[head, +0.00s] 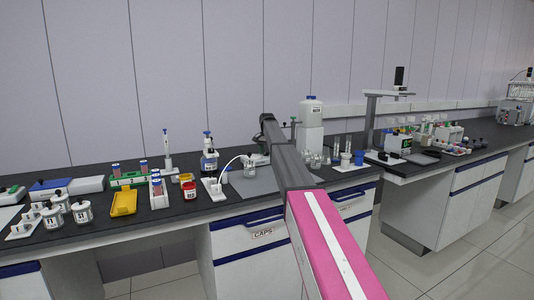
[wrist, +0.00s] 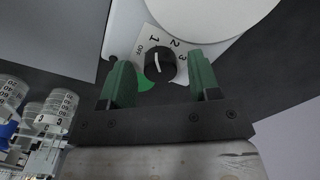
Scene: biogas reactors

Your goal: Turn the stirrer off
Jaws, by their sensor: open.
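The stirrer (wrist: 126,38) shows in the wrist view as a white body with a round white top (wrist: 210,12). Its black knob (wrist: 160,68) sits on a dial plate marked OFF, 1, 2 and 3. The white line on the knob points about at 1, not at OFF. My gripper (wrist: 161,72) is open, with one green finger on each side of the knob. I cannot tell whether either finger touches it. In the head view my arm crosses the bench, and I cannot clearly make out the fingers or the stirrer's knob there.
Graduated vessels (wrist: 56,108) stand close on the left in the wrist view. The black bench (head: 120,225) holds racks, jars and a yellow tray (head: 124,203) at left. A large white bottle (head: 312,112) stands behind my arm. A second bench (head: 420,172) is at right.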

